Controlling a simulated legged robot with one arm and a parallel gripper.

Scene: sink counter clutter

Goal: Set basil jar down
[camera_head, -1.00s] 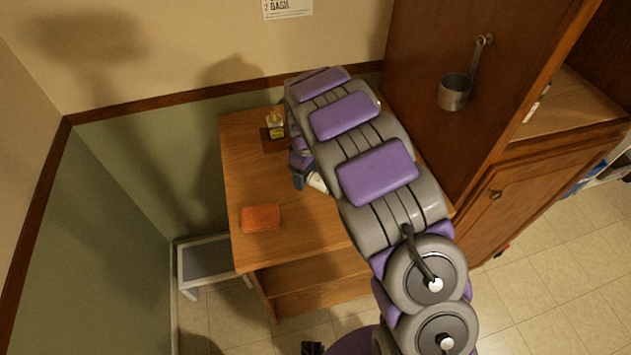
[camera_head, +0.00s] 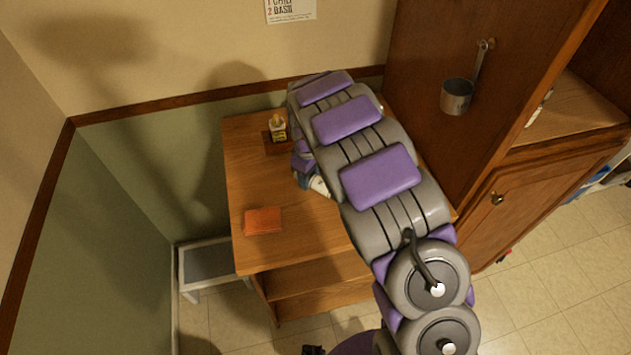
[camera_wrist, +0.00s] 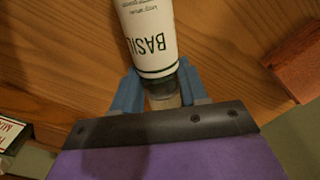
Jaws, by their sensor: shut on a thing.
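The basil jar (camera_wrist: 148,38) is white with a green band and dark "BASIL" lettering, upside down in the wrist view. My gripper (camera_wrist: 160,88) has its blue fingers shut on the jar's banded end, with wood behind it. In the head view a small white part of the jar (camera_head: 319,186) shows beside my arm above the wooden table (camera_head: 253,182). My arm hides most of the gripper there. I cannot tell whether the jar touches the wood.
A small yellow-labelled bottle (camera_head: 278,128) stands on a dark square (camera_head: 268,138) at the back of the table. The left middle of the table is clear. A tall wooden cabinet (camera_head: 430,60) stands to the right.

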